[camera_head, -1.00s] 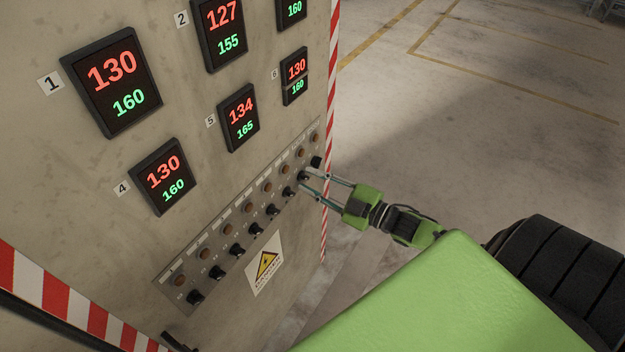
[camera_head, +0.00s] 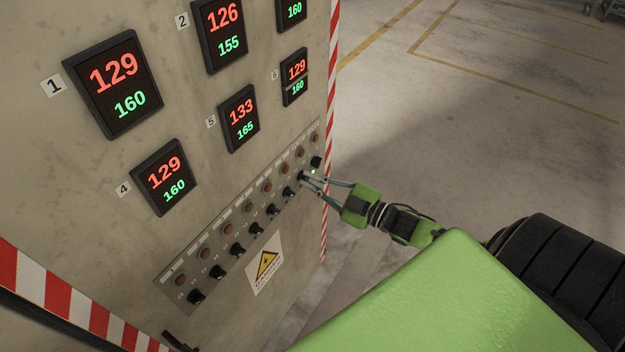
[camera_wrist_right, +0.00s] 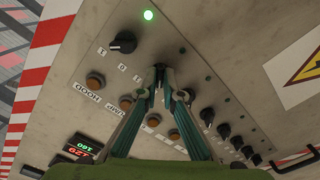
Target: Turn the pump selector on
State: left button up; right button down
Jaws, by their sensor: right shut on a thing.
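A row of black selector knobs (camera_head: 272,209) runs along a sloping metal panel (camera_head: 215,237) on the cabinet front. My right gripper (camera_head: 304,180) is shut on the second knob from the right end; its fingertips (camera_wrist_right: 161,72) largely hide that knob, so I cannot tell its position. The end knob (camera_head: 316,162) is free beside it and also shows in the right wrist view (camera_wrist_right: 123,42). A green lamp (camera_wrist_right: 149,15) glows near that end knob. The small lamp (camera_wrist_right: 181,50) near the gripped knob looks dark. My left gripper is out of view.
Brown round buttons (camera_head: 254,198) line the panel above the knobs. Red-and-green number displays (camera_head: 164,177) hang higher on the cabinet. A yellow warning sign (camera_head: 266,262) sits below the panel. Open floor (camera_head: 450,110) lies right of the striped cabinet edge.

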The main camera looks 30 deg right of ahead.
jog(key=m+p, duration=0.1)
jog(key=m, duration=0.3)
jog(key=m+p, duration=0.1)
jog(key=m, duration=0.3)
jog(key=shift+m, duration=0.3)
jog(key=m, duration=0.3)
jog(key=shift+f+m, duration=0.1)
jog(key=shift+m, duration=2.5)
jog(key=c, duration=2.2)
grip_release()
jog(key=shift+s, duration=0.1)
